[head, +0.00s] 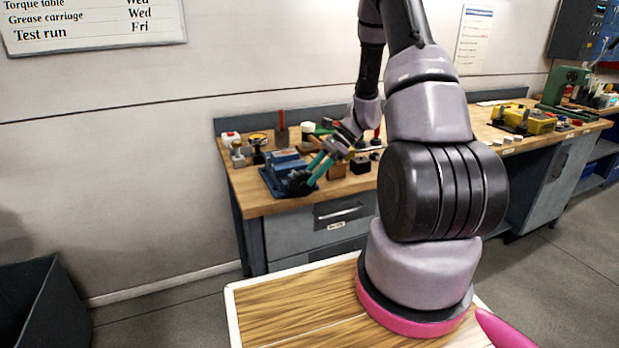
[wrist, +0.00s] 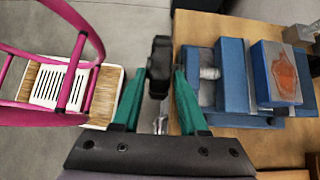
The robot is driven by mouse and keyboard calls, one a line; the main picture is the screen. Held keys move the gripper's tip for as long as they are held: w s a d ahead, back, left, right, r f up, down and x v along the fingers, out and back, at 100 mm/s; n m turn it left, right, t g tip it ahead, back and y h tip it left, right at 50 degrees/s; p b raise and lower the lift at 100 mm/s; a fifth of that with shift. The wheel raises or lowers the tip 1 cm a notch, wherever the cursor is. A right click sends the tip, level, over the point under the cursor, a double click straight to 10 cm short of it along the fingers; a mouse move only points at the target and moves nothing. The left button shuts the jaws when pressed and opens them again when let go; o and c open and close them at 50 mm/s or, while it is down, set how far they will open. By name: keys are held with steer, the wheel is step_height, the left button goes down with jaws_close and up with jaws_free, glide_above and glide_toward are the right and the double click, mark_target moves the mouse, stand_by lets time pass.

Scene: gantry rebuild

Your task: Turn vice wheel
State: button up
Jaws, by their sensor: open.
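The blue vice (head: 288,156) sits at the front left part of the wooden workbench. In the wrist view the vice (wrist: 233,75) lies to the right, with its grey screw pointing at my gripper. The black vice wheel (wrist: 160,66) is seen edge-on between my green fingertips. In the head view the wheel (head: 298,183) is a dark shape at the vice's front, partly covered by the fingers. My gripper (head: 313,176) is open, with its fingers on either side of the wheel. The wrist view shows a gap by each finger (wrist: 159,78); contact cannot be told.
The workbench (head: 262,202) carries small tools and blocks behind and right of the vice. A yellow device (head: 540,123) and a green machine (head: 563,88) stand farther right. A dark bin (head: 38,310) is on the floor at left. Floor in front of the bench is clear.

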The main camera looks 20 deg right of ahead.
steer(key=v, duration=0.9)
steer(key=shift+d+r, duration=0.25)
steer(key=shift+r, duration=0.05)
steer(key=s+a+r+n+t+h, duration=0.2)
steer(key=s+r, duration=0.4)
steer(key=r, duration=0.3)
steer(key=s+a+r+n+t+h, duration=0.2)
steer(key=s+r+n, duration=0.4)
steer(key=r, duration=0.3)
steer(key=s+a+r+n+t+h, duration=0.3)
steer(key=s+a+r+n, duration=0.2)
steer(key=s+r, duration=0.3)
steer(key=shift+a+r+t, duration=0.4)
steer(key=shift+a+r, duration=0.05)
steer(key=shift+r, duration=0.1)
